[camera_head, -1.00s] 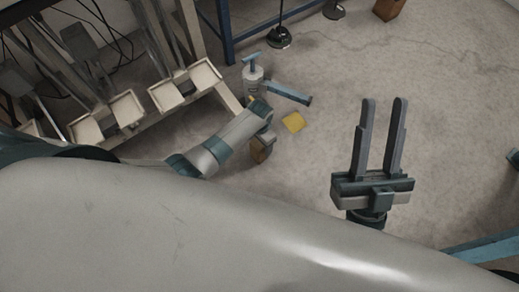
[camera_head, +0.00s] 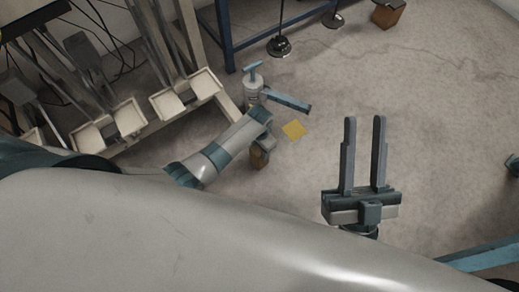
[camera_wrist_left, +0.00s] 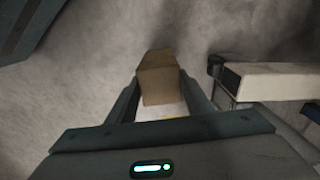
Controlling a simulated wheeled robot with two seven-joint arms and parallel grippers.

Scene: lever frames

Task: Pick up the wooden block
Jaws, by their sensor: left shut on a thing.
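The wooden block (camera_wrist_left: 158,76) is brown and sits between the two fingers of my left gripper (camera_wrist_left: 160,92) in the left wrist view. The fingers are shut on its sides. In the head view the block (camera_head: 259,158) shows as a small brown shape just below the end of my left arm, partly hidden by it. The left fingers are hard to make out there. My right gripper (camera_head: 365,118) is open and empty, its fingers apart over bare floor, well to the right of the block.
A pale frame with trays (camera_head: 186,96) is at the left.

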